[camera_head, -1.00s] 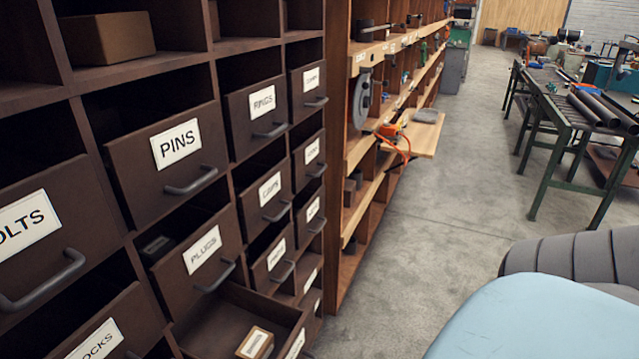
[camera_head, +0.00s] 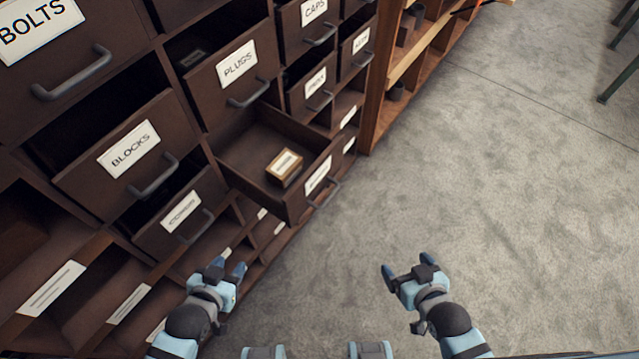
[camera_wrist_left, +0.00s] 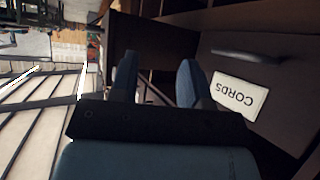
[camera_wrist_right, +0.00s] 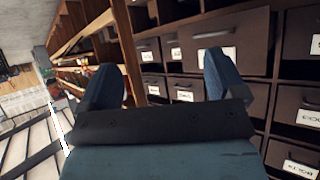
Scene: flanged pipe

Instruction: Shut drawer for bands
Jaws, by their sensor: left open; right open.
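One drawer (camera_head: 240,160) is pulled far out of the dark cabinet, below the PLUGS drawer. Its front label (camera_head: 318,175) is too slanted to read, so I cannot confirm it says bands. A dark handle (camera_head: 325,196) is on its front. A small labelled box (camera_head: 284,167) lies inside. My left gripper (camera_head: 228,266) is open and empty, below and left of this drawer's front. My right gripper (camera_head: 408,265) is open and empty over bare floor, to the right and lower in the picture. Neither touches the drawer.
The PLUGS drawer (camera_head: 225,85) is partly out above. A wooden shelf (camera_head: 385,90) stands right. Grey floor (camera_head: 480,190) is clear.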

